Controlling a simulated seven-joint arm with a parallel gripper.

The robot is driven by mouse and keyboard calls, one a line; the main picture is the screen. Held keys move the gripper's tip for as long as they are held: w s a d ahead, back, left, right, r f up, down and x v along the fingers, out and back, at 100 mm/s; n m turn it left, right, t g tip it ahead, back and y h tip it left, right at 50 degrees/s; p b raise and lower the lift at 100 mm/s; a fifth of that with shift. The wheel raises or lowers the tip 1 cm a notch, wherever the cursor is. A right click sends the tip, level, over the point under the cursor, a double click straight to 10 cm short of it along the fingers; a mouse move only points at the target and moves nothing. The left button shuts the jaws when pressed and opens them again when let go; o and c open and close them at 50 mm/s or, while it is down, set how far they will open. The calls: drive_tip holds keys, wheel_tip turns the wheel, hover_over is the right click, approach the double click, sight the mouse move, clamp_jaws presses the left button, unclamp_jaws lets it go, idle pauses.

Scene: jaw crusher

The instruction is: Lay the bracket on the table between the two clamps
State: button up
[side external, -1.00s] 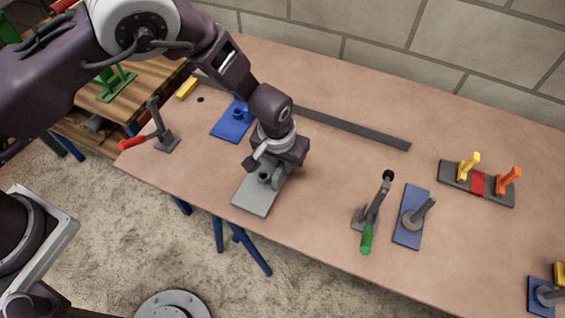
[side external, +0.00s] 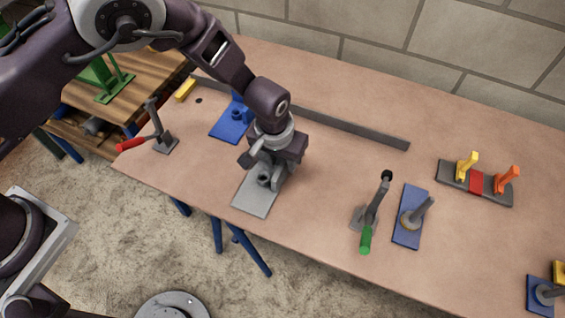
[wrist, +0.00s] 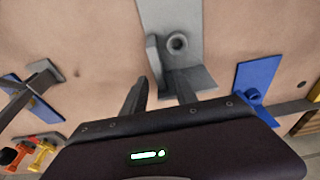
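The grey bracket (side external: 254,198), with a flat plate, a round boss and an upright rib, appears to lie flat on the table near its front edge. It also shows in the wrist view (wrist: 168,16). It is between the red-handled clamp (side external: 163,138) on the left and the green-handled clamp (side external: 368,216) on the right. My gripper (side external: 275,163) is just above the bracket's back end. In the wrist view my gripper (wrist: 159,84) has its two fingers apart, near the rib, with no grip visible. The fingertips are partly hidden in the side view.
A long dark bar (side external: 350,126) lies along the back. On the right are a blue plate with a grey post (side external: 408,226) and a dark base with yellow and orange levers (side external: 451,174).

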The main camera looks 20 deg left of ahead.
wheel_tip(320, 180, up, 10)
drive_tip(key=s, duration=0.2)
drive_tip(key=shift+f, duration=0.25)
drive_tip(key=s+a+r+t+h, duration=0.1)
drive_tip(key=s+a+r, duration=0.2)
drive_tip(key=a+r, duration=0.55)
drive_tip(key=s+a+r+h, duration=0.1)
drive_tip(key=s+a+r, duration=0.4)
drive_tip(key=r, duration=0.7)
drive_tip(key=s+a+r+t+y, duration=0.1)
drive_tip(key=s+a, duration=0.4)
drive_tip(key=s, duration=0.2)
drive_tip(key=s+a+r+t+y, duration=0.1)
drive_tip(key=s+a+r, duration=0.1)
drive_tip(key=s+a, duration=0.3)
drive_tip(key=s, duration=0.2)
drive_tip(key=shift+s+a, duration=0.25)
drive_tip(key=shift+s, duration=0.15)
